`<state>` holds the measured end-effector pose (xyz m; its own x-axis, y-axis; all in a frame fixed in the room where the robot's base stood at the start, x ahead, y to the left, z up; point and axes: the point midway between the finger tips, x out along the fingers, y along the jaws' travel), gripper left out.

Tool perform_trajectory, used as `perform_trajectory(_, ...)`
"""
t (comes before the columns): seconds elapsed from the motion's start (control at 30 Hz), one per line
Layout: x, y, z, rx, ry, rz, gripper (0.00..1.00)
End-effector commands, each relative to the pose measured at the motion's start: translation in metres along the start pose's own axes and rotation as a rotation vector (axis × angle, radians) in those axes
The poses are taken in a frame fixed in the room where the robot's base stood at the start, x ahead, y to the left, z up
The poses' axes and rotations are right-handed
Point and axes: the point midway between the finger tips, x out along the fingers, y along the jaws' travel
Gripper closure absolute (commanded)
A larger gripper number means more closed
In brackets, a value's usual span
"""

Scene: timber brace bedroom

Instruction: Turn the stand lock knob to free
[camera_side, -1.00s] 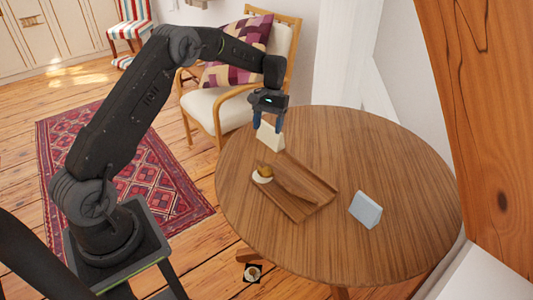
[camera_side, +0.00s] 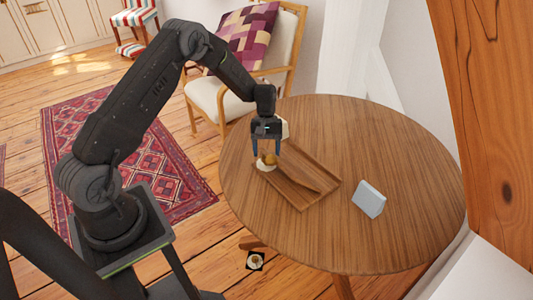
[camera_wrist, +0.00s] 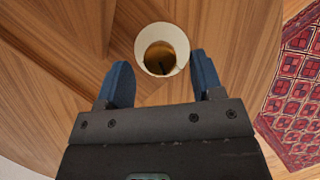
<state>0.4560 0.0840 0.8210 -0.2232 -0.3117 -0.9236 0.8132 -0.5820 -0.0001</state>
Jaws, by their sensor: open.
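The knob (camera_side: 270,158) is a small amber-brown piece on a pale round dial at the left end of a wooden stand (camera_side: 305,183) on the round table. In the wrist view the knob (camera_wrist: 160,57) shows as a brown disc with a dark mark, ringed by the cream dial (camera_wrist: 144,45). My gripper (camera_side: 266,150) is right at the knob, pointing down. Its two blue fingers stand apart in the wrist view (camera_wrist: 160,80), one to each side of the knob's near edge. The gripper is open and holds nothing. I cannot tell whether a finger touches the dial.
A light blue-grey block (camera_side: 369,199) stands on the table (camera_side: 400,150) to the right of the stand. A cream block (camera_side: 285,128) is partly hidden behind my gripper. A cushioned armchair (camera_side: 225,95) is behind the table. The table's right side is clear.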

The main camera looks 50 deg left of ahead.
Motion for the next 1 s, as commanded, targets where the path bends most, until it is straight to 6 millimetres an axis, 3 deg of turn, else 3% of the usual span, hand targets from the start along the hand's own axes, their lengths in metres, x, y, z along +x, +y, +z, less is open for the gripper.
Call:
perform_trajectory(0.2, 0.0137, 0.0000, 0.0001, 0.001, 0.000, -0.001, 0.39)
perform_trajectory(0.47, 0.0144, 0.0000, 0.0001, 0.002, 0.001, 0.000, 0.39)
perform_trajectory(1.0, 0.0139, 0.0000, 0.0000, 0.002, 0.001, 0.000, 0.89)
